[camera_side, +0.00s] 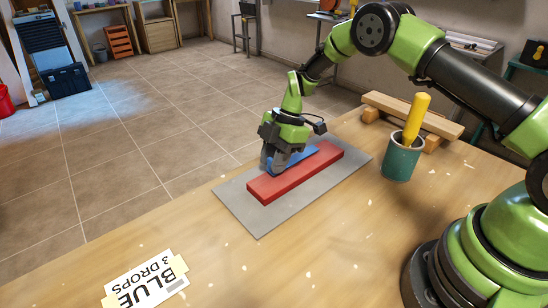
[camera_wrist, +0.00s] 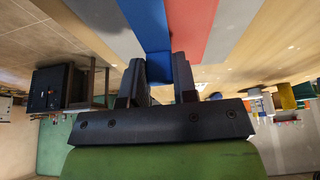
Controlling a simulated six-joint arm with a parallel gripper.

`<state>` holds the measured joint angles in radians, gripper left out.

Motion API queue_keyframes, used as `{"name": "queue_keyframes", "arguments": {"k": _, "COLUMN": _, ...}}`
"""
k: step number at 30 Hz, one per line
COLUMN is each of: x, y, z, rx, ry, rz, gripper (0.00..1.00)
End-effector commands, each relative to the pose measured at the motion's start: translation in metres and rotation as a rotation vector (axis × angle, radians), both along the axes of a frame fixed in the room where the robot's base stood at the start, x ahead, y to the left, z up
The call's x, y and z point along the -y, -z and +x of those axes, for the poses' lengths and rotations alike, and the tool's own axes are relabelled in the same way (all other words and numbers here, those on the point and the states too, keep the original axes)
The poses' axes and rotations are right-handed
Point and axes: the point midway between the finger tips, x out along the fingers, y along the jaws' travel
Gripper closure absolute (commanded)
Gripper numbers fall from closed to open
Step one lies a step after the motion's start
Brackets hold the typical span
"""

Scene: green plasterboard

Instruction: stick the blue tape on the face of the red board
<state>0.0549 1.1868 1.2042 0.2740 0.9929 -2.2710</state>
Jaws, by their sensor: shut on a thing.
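The red board (camera_side: 300,176) lies lengthwise on a grey mat (camera_side: 238,207) on the wooden table. My gripper (camera_side: 272,165) is at the board's far-left side, shut on the blue tape (camera_side: 299,156). The tape is a flat strip running along the board's far side; whether it touches the board is unclear in the side view. In the wrist view the blue tape (camera_wrist: 151,28) runs up from between the fingers (camera_wrist: 158,72), alongside the red board (camera_wrist: 191,28). The tape's held end is partly hidden by the fingers.
A green cup (camera_side: 401,162) with a yellow-handled tool (camera_side: 416,117) stands right of the mat. A wooden beam on blocks (camera_side: 413,115) lies behind it. A card reading "BLUE 3 DROPS" (camera_side: 147,281) is taped at the near left. The table's front middle is clear.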

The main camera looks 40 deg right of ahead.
Motion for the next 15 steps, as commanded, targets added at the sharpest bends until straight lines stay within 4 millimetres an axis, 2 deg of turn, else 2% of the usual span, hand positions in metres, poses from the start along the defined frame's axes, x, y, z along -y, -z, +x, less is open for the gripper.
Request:
{"name": "queue_keyframes", "arguments": {"k": 10, "x": 0.0, "y": 0.0005, "z": 0.0002, "rx": 0.001, "ry": 0.0, "rz": 0.0, "gripper": 1.0}}
{"name": "queue_keyframes", "arguments": {"k": 11, "x": 0.0, "y": 0.0005, "z": 0.0002, "rx": 0.001, "ry": 0.0, "rz": 0.0, "gripper": 0.69}}
{"name": "queue_keyframes", "arguments": {"k": 14, "x": 0.0, "y": 0.0004, "z": 0.0002, "rx": 0.001, "ry": 0.0, "rz": 0.0, "gripper": 0.46}}
{"name": "queue_keyframes", "arguments": {"k": 15, "x": 0.0, "y": 0.0004, "z": 0.0002, "rx": 0.001, "ry": 0.0, "rz": 0.0, "gripper": 0.44}}
